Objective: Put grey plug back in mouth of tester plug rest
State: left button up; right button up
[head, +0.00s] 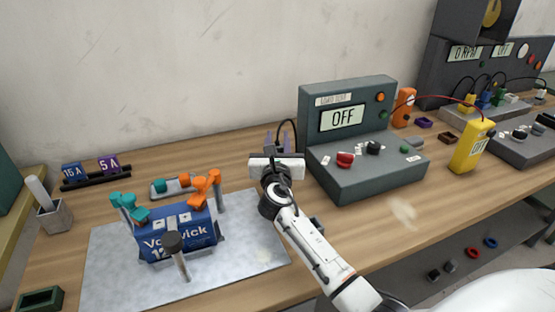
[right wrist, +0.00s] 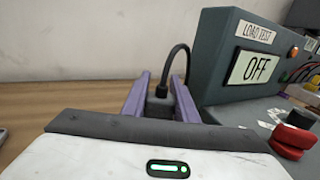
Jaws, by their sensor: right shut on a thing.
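My right gripper (head: 276,146) is beside the left side of the grey load tester (head: 374,180), whose screen reads OFF. In the right wrist view its two purple fingers (right wrist: 160,98) are closed on a dark grey plug (right wrist: 159,108). A black cable rises from the plug area and arches toward the tester. In the head view the plug is mostly hidden by the gripper, and the black cable (head: 289,122) loops beside the tester. I cannot make out the plug rest or its mouth in either view. My left gripper is not in view.
A blue battery (head: 178,240) with teal and orange clamps stands on a grey mat (head: 110,275) at left. A yellow meter (head: 471,147) stands right of the tester. A fuse rack (head: 95,183) and a grey cup (head: 53,218) are at far left.

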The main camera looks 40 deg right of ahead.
jog(key=shift+f+b, duration=0.6)
jog(key=shift+f, duration=1.45)
jog(key=shift+f, duration=0.1)
jog(key=o, duration=1.1)
jog(key=shift+c, duration=0.2)
jog(key=shift+s+a, duration=0.15)
jog(key=shift+s, duration=0.05)
jog(key=v, duration=1.1)
jog(key=shift+s+a, duration=0.2)
jog(key=shift+s, duration=0.05)
